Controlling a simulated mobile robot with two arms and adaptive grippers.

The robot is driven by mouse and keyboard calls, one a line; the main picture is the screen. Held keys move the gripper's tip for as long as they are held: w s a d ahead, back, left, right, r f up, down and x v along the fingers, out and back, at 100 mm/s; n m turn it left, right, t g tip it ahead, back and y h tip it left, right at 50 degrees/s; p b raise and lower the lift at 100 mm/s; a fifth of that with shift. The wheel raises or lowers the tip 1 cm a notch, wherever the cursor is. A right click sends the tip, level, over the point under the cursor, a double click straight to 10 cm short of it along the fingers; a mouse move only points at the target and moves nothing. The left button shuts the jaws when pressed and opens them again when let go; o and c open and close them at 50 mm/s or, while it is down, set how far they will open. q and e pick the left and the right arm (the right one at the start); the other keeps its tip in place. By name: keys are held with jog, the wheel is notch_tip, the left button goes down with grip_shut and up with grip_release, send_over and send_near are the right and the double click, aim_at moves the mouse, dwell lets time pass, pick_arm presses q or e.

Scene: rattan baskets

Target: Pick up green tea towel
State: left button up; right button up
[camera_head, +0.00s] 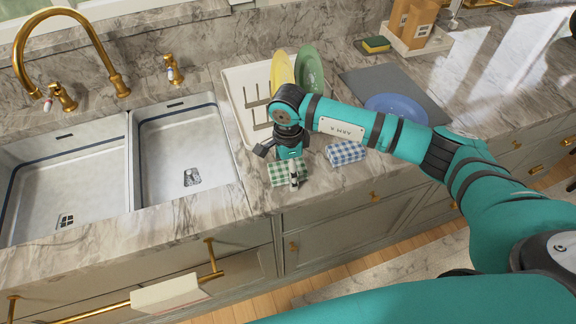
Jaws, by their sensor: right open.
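The green tea towel (282,175) is a small folded green-and-white checked cloth on the marble counter, near the front edge and right of the sink. My right gripper (279,166) is directly above it, pointing down, with its fingers apart. One finger shows at the towel's left back corner and the other over its front right part. The gripper hides part of the towel, and I cannot tell whether the fingers touch it. My left gripper is not in view.
A blue-and-white checked towel (346,152) lies close by on the right. Behind stand a dish rack (236,85) with a yellow plate (281,70) and green plate (310,68), and a blue plate (396,106) on a grey mat (372,79). The double sink (75,185) is left.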

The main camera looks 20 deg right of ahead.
jog(key=shift+f, duration=0.15)
jog(key=shift+c, duration=0.2)
jog(key=c, duration=1.2)
jog(key=shift+w+r+b, duration=0.1)
jog(key=shift+r+b, duration=0.4)
jog(key=shift+r, duration=0.1)
notch_tip(320, 180, up, 2)
jog(key=shift+r+b, duration=0.15)
jog(key=shift+b, duration=0.7)
jog(key=shift+s+d+r+b, duration=0.25)
jog(key=shift+s+d+b, duration=0.75)
jog(key=shift+s, duration=1.45)
jog(key=shift+s+d+r+b, duration=0.3)
jog(key=shift+s+d+b, duration=0.35)
jog(key=shift+s+d, duration=1.2)
jog(key=shift+s+d+r+b, duration=0.25)
jog(key=shift+s+d+b, duration=0.5)
jog(key=shift+s, duration=2.25)
jog(key=shift+a, duration=0.15)
